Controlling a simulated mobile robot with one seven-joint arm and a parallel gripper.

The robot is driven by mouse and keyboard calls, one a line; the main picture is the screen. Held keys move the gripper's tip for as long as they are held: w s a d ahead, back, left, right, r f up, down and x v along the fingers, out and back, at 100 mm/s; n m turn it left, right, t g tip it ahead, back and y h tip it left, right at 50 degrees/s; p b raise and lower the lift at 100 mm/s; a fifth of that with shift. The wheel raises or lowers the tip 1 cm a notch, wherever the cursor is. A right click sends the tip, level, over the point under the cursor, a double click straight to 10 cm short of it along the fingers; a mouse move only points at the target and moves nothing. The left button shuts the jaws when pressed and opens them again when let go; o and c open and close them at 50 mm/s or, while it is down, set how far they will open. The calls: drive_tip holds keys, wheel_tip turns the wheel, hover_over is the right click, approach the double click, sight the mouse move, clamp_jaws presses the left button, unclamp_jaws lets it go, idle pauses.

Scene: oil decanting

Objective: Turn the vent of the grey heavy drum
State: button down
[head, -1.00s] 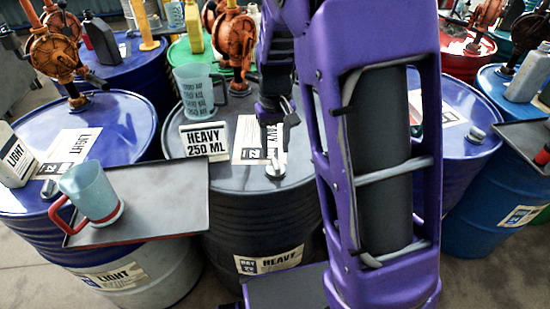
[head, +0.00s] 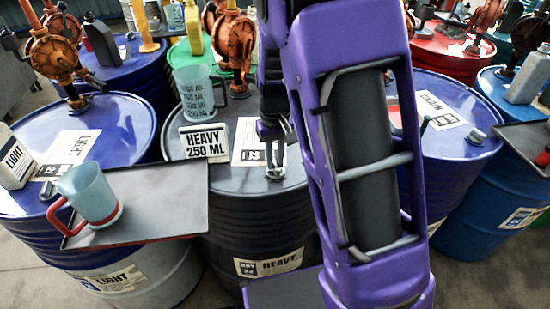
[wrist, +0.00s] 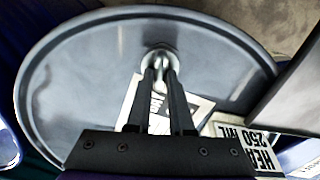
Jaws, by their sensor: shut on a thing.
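The grey heavy drum (head: 262,220) stands in the middle of the head view, with a HEAVY label on its side. Its vent (head: 270,176) is a small metal cap near the front edge of the lid. In the wrist view the vent (wrist: 160,57) sits at the fingertips. My gripper (wrist: 160,75) is shut on the vent, its two dark fingers close together around it. In the head view my gripper (head: 284,148) comes down on the vent from above, and my arm hides the right part of the drum.
A measuring jug (head: 195,92) and a HEAVY 250 ML card (head: 204,141) stand on the grey lid. A dark tray (head: 150,190) at the left bears a red-handled jug (head: 90,190). Blue drums (head: 105,120) stand on both sides, several with orange pumps.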

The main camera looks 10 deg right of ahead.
drive_tip(key=shift+n, duration=0.3)
drive_tip(key=n+b, duration=0.1)
drive_tip(key=n, duration=0.7)
drive_tip(key=shift+a+n, duration=0.15)
drive_tip(key=shift+n, duration=0.25)
drive_tip(key=n, duration=0.4)
drive_tip(key=shift+s+r+p, duration=0.1)
drive_tip(key=shift+r+p, duration=0.05)
drive_tip(key=shift+p, duration=0.25)
drive_tip(key=shift+s+n+p, duration=0.1)
drive_tip(key=shift+n+p, duration=0.8)
drive_tip(key=shift+n, duration=1.4)
drive_tip(key=shift+a, duration=0.1)
drive_tip(key=c, duration=0.8)
unclamp_jaws()
